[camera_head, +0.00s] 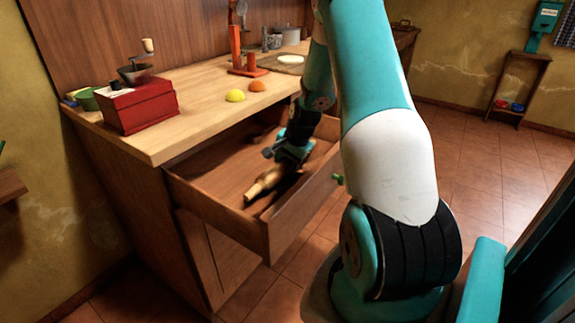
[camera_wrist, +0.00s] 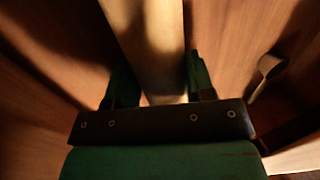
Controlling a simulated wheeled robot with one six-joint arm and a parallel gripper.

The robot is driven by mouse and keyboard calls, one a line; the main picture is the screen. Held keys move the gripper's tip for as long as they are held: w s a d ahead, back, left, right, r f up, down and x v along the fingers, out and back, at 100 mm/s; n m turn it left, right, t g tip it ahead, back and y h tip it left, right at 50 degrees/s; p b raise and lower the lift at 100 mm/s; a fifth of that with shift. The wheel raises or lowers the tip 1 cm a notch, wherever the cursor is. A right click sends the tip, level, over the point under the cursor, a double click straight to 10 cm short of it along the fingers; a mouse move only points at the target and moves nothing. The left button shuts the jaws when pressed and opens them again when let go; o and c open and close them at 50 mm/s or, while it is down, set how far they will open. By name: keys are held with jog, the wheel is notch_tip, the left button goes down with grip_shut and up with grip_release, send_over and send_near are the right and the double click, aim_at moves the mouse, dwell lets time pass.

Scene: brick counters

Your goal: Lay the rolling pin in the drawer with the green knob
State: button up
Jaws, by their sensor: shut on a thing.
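The drawer (camera_head: 215,205) is pulled out under the wooden counter, and a green knob (camera_head: 338,179) shows at its front. The light wooden rolling pin (camera_head: 262,184) is inside the drawer, lying slantwise with one end near the drawer's front left wall. My gripper (camera_head: 287,162) reaches down into the drawer and is shut on the pin. In the wrist view, the pin (camera_wrist: 150,45) runs between the two dark green fingers. Whether the pin touches the drawer floor I cannot tell. The pin's far part is hidden by my gripper.
A spoon-like wooden utensil (camera_wrist: 268,68) lies beside the pin in the wrist view. On the counter (camera_head: 190,125) stand a red grinder (camera_head: 140,105), a yellow piece (camera_head: 235,96), an orange piece (camera_head: 257,86) and a red stand (camera_head: 238,52). The drawer's left floor is clear.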

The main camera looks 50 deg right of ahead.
jog(key=shift+f, duration=0.25)
jog(key=shift+f, duration=0.1)
jog(key=o, duration=1.2)
jog(key=shift+c, duration=0.2)
jog(key=p+v, duration=0.2)
jog(key=v, duration=1)
jog(key=w+a+r+n+y, duration=0.1)
jog(key=a+r+n, duration=0.35)
jog(key=a, duration=0.65)
jog(key=a+r+n+y, duration=0.1)
jog(key=a+r+n, duration=0.35)
jog(key=a, duration=0.75)
jog(key=s+a+r+n+g+y, duration=0.1)
jog(key=s+a+n, duration=0.6)
jog(key=s+a, duration=0.2)
jog(key=s+a+r+n+g, duration=0.1)
jog(key=s+a+n+g, duration=0.1)
jog(key=s+a+n, duration=0.6)
jog(key=shift+s+a+r+g+y, duration=0.3)
jog(key=shift+s+a+r+y, duration=0.1)
jog(key=shift+a, duration=0.55)
